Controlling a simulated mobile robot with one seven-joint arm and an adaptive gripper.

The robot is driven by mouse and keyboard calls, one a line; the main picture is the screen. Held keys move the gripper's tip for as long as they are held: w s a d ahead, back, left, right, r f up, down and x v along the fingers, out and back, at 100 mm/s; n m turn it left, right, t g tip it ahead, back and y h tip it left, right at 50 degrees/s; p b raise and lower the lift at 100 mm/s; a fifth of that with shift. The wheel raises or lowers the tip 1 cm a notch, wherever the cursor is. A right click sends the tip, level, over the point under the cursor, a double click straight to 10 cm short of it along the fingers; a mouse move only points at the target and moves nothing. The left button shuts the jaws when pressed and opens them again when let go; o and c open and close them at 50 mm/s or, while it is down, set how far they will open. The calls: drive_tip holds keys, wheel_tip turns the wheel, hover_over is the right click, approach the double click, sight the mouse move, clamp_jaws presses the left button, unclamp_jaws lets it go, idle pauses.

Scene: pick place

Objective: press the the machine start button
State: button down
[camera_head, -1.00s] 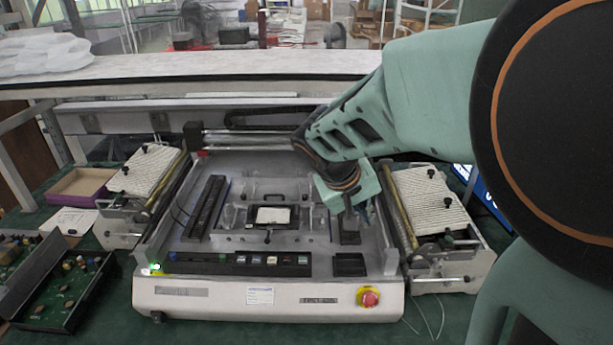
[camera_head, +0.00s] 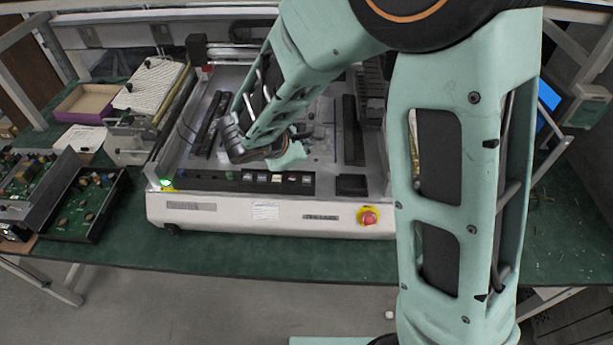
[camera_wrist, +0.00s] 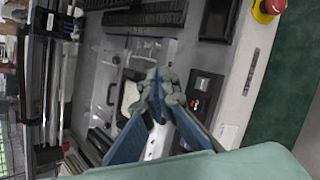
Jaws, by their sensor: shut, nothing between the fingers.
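The white machine (camera_head: 290,222) stands on the green table. A dark strip along its front carries a row of small buttons (camera_head: 276,178); I cannot tell which one is the start button. Part of this strip (camera_wrist: 206,88), with a red mark, shows in the wrist view. My gripper (camera_wrist: 159,98) is shut and empty, with its blue fingers meeting at the tips. In the wrist view the tips appear over the machine bed, left of the strip and apart from it. In the head view the gripper is near the strip, mostly hidden by my arm.
A red emergency stop on a yellow base (camera_head: 368,217) sits at the machine's front right, also in the wrist view (camera_wrist: 268,9). A green lamp (camera_head: 166,183) glows at the left corner. A black open box with circuit boards (camera_head: 85,212) lies left.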

drive_tip(key=shift+f, duration=0.15)
drive_tip(key=b, duration=0.5)
hover_over(306, 181)
wheel_tip(306, 181, down, 7)
drive_tip(key=shift+r, duration=0.1)
drive_tip(key=shift+f+b, duration=0.85)
drive_tip(key=shift+b, duration=0.25)
drive_tip(key=shift+f, duration=0.1)
drive_tip(key=shift+f+b, duration=0.35)
drive_tip(key=shift+b, duration=0.35)
drive_tip(key=shift+f+b, duration=0.35)
drive_tip(key=shift+b, duration=0.15)
idle(0.6)
drive_tip(key=shift+r, duration=0.1)
drive_tip(key=shift+s+r+p, duration=0.1)
drive_tip(key=shift+r+p, duration=0.4)
drive_tip(key=shift+r, duration=0.2)
